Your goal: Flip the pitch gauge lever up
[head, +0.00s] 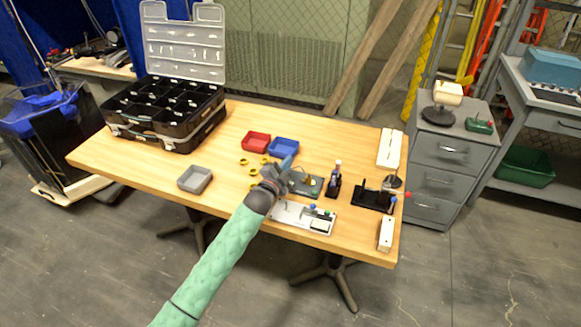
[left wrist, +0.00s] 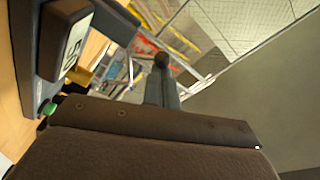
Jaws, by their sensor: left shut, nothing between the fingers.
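My left gripper (head: 287,163) is over the right-middle part of the table, its blue-grey fingers together and empty. In the left wrist view its narrow fingers (left wrist: 162,92) show shut, with a dark round knob at their far end; I cannot tell whether they touch it. A dark grey plate device (head: 309,187) lies just right of the gripper in the head view, partly hidden by it. A device with a white number readout (left wrist: 73,47) and grey frame is close at the upper left of the wrist view. I cannot tell clearly which part is the pitch gauge lever. My right gripper is out of view.
A light panel (head: 291,218) with coloured knobs lies by the table's front edge.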

